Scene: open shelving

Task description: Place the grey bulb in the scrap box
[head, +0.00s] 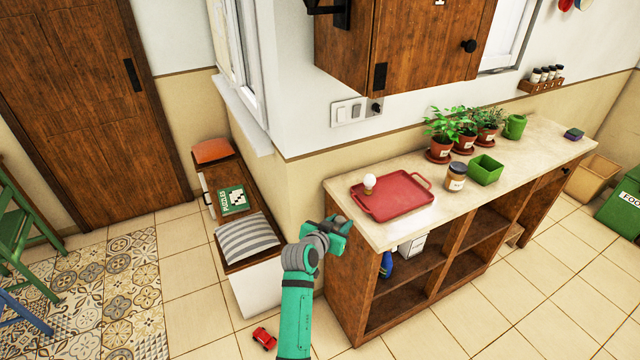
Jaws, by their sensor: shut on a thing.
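My gripper (338,226) is at the near left corner of the counter, left of and below the red tray. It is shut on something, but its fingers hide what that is. A pale, whitish bulb (370,181) stands on the red tray (405,207), apart from my gripper. I see no clearly grey bulb. No box with a readable scrap label shows. An open tan box (594,180) stands on the floor at the far right, beside a green bin (622,210) whose label begins "FOO".
The wooden counter (460,200) also holds a labelled jar (456,178), a small green open box (486,170) and potted plants (465,135). A low bench (248,250) with a striped cushion is left. A red toy car (264,338) lies on the floor.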

